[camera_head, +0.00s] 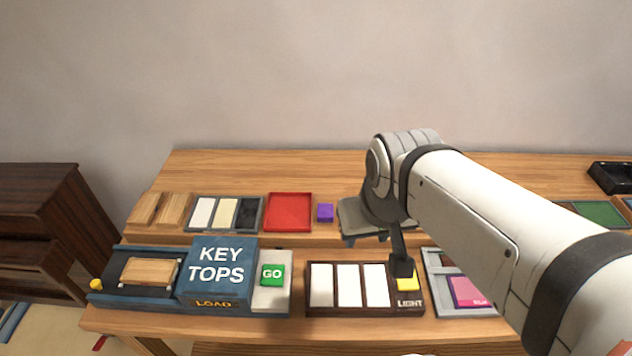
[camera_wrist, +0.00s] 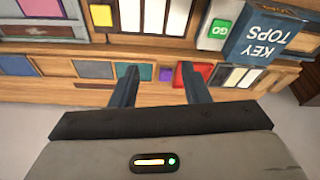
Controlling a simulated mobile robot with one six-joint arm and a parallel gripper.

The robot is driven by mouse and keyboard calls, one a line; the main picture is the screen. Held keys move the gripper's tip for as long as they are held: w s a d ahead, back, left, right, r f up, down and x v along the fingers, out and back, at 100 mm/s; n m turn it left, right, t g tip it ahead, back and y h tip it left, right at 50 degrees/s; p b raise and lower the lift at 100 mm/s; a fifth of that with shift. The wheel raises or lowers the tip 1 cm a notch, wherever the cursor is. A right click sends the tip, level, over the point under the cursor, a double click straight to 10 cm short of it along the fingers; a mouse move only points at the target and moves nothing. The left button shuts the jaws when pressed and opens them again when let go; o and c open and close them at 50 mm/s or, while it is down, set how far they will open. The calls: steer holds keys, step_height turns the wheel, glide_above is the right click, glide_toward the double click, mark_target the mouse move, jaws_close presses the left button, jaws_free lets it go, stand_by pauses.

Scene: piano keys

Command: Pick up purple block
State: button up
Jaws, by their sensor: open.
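The small purple block (camera_head: 325,212) sits on the raised back part of the wooden desk, just right of the red tray (camera_head: 288,212). In the head view my gripper (camera_head: 365,241) is to the right of the block, with a gap between them. In the wrist view the block (camera_wrist: 166,74) appears between the two dark fingers of my gripper (camera_wrist: 157,72), nearer the right finger. It looks beyond the fingertips, not held. The fingers are spread apart and empty.
Left of the red tray is a tray of white, cream and dark strips (camera_head: 227,212). In front stand the blue KEY TOPS box (camera_head: 216,268), a green GO button (camera_head: 272,274) and a rack of white keys (camera_head: 348,286). A yellow LIGHT button (camera_head: 408,284) lies right of the keys.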

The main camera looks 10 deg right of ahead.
steer(key=shift+o, duration=0.6)
steer(key=shift+w, duration=0.35)
steer(key=m+g+b, duration=0.2)
steer(key=g+b, duration=0.1)
steer(key=b, duration=0.5)
glide_above(325, 209)
step_height(325, 209, down, 20)
steer(key=shift+s+d+f, duration=0.1)
steer(key=shift+s+d, duration=0.05)
step_height(325, 209, down, 8)
steer(key=shift+r+p, duration=0.1)
steer(key=shift+p, duration=0.45)
steer(key=c, duration=0.6)
